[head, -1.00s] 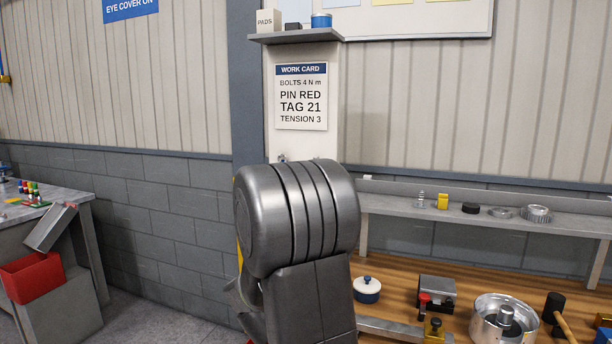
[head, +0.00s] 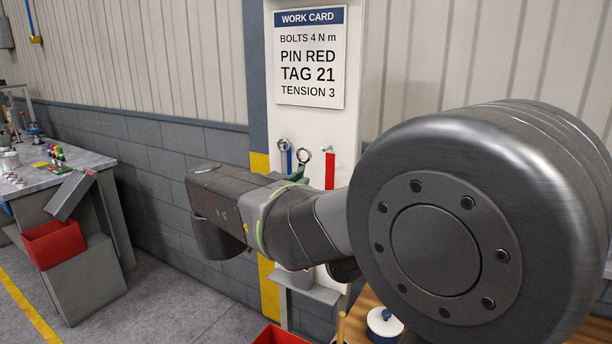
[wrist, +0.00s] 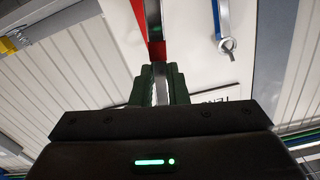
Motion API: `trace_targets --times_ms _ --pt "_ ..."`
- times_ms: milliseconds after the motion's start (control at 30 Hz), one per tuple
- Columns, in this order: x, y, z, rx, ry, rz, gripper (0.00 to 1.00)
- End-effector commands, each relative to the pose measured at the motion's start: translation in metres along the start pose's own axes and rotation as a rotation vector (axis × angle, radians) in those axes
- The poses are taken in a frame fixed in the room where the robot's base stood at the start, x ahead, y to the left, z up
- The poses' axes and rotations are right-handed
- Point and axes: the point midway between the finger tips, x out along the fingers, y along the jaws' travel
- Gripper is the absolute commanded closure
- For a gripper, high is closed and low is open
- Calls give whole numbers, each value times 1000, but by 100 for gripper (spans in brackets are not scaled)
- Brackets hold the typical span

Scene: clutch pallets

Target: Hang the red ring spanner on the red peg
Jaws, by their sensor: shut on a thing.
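My gripper (head: 300,172), with dark green fingers, is raised in front of the white board (head: 344,130). In the wrist view, it (wrist: 160,82) is shut on the red ring spanner (wrist: 157,50), which has a steel shank and a red section. The spanner's grey ring (head: 302,162) shows above the fingers in the head view. A small peg (head: 326,150) sticks out to the right of the ring, above a red strip (head: 330,170) on the board. The ring appears apart from the peg; its depth is unclear.
A second spanner (head: 284,146) hangs on the board by a blue strip, close to the left of my gripper; it also shows in the wrist view (wrist: 228,45). A work card (head: 310,55) is above. A red bin (head: 53,243) stands at left.

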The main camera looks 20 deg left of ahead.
Motion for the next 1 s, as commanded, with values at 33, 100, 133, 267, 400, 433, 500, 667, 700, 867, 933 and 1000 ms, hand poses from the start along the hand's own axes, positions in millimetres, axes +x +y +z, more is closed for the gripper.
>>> trace_targets --times_ms 33,100,133,267,400,433,500,667,700,867,933,1000 --pt "1 0 0 1 0 -1 100" --pt "3 0 1 1 0 0 100" --pt "5 0 1 1 0 0 100" --pt "12 1 2 1 1 1 100" --pt "21 1 3 1 1 2 100" --pt "22 1 3 1 1 2 100" --pt "27 1 3 1 1 1 100" --pt "36 1 4 1 1 1 100" --pt "39 1 5 1 1 1 100" --pt "48 1 6 1 1 1 100" --pt "53 2 6 1 0 1 100" --pt "57 2 6 0 1 2 100"
